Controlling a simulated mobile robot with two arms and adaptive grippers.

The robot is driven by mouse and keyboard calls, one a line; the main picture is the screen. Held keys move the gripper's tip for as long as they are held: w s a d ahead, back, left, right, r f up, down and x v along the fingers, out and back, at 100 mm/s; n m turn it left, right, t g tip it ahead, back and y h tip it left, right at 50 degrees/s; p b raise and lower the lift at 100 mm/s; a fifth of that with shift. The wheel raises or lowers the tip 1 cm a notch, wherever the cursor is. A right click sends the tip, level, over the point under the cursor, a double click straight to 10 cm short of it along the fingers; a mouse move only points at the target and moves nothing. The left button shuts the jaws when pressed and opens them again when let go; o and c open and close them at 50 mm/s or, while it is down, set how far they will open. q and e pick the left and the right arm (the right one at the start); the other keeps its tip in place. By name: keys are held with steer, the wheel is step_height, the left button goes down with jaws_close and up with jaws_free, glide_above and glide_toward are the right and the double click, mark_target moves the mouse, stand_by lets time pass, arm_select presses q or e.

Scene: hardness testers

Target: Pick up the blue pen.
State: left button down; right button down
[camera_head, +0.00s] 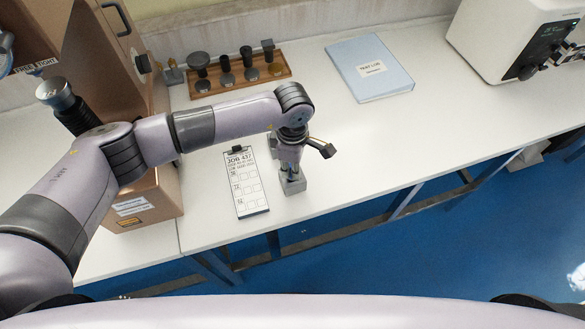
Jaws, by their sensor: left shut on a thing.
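My left gripper (292,182) points down over the white bench, just right of the clipboard and close to the bench's front edge. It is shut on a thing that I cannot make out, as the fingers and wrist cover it. No blue pen can be made out anywhere in the view; it may be hidden at the gripper. My right gripper is not in view.
The clipboard (246,187) with a job sheet lies beside the gripper. Behind it stands a wooden rack (238,83) of several dark fittings. A blue folder (369,69) lies farther right, and a white machine (505,40) stands at the right. The bench between is clear.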

arm_select(q)
step_height(320, 180, up, 20)
steer(key=b, duration=0.4)
steer(key=shift+b, duration=0.35)
steer(key=shift+b, duration=0.35)
